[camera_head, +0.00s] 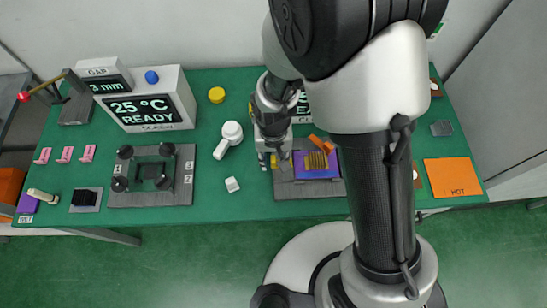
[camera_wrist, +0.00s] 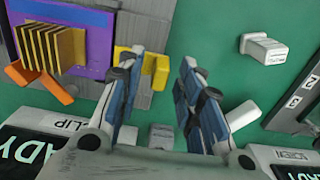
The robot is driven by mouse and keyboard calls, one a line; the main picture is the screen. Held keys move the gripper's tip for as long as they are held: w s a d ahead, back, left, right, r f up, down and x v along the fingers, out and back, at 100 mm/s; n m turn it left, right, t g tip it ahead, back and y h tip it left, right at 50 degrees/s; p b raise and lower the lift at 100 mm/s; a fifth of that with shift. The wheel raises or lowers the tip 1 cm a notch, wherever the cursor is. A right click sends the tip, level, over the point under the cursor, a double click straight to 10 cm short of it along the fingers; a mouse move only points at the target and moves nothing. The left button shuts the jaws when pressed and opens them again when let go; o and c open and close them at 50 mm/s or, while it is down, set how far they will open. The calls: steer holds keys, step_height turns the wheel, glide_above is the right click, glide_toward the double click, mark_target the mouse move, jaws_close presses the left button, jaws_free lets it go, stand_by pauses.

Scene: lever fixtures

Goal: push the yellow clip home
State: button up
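The yellow clip (camera_wrist: 161,70) shows in the wrist view as a small bracket at the right edge of the grey base plate (camera_wrist: 150,22). It is beside the purple board (camera_wrist: 98,45), with a gap of grey plate between them. The left finger hides part of it. My gripper (camera_wrist: 156,80) is open, with nothing held between its fingers. The clip appears beyond the fingertips; I cannot tell whether a finger touches it. In the head view my gripper (camera_head: 272,152) is over the left edge of the base plate, and the clip is largely hidden.
A white block (camera_wrist: 263,48) lies on the green table. A white knobbed handle (camera_head: 230,136) and a dark four-knob fixture (camera_head: 152,174) are to the left. An orange HOT pad (camera_head: 452,177) is at right.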

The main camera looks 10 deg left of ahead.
steer(key=shift+f, duration=0.35)
steer(key=shift+c, duration=0.3)
jaws_close()
